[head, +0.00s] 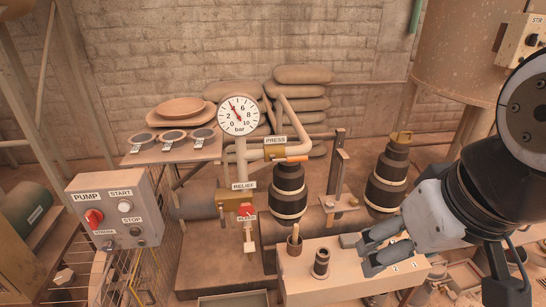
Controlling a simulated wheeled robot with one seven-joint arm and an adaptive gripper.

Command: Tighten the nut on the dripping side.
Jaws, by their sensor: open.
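My gripper (357,254) comes in from the right, over the pale bench top (340,283). Its two grey fingers are apart and nothing shows between them. A short dark ribbed cylinder (320,264) stands upright on the bench, left of the fingertips and apart from them. A brown cup (294,243) with a thin piece standing in it is at the bench's back left. Two large black banded cylinders (289,194) (385,183) stand behind the bench. I cannot make out the nut or any drip, so I cannot tell which side drips.
A round gauge (239,115) stands above the valves labelled PRESS (275,151) and RELIEF (246,212). A grey pump control box (115,208) is at the left. A bracketed post (337,190) rises behind the bench. The bench front left is clear.

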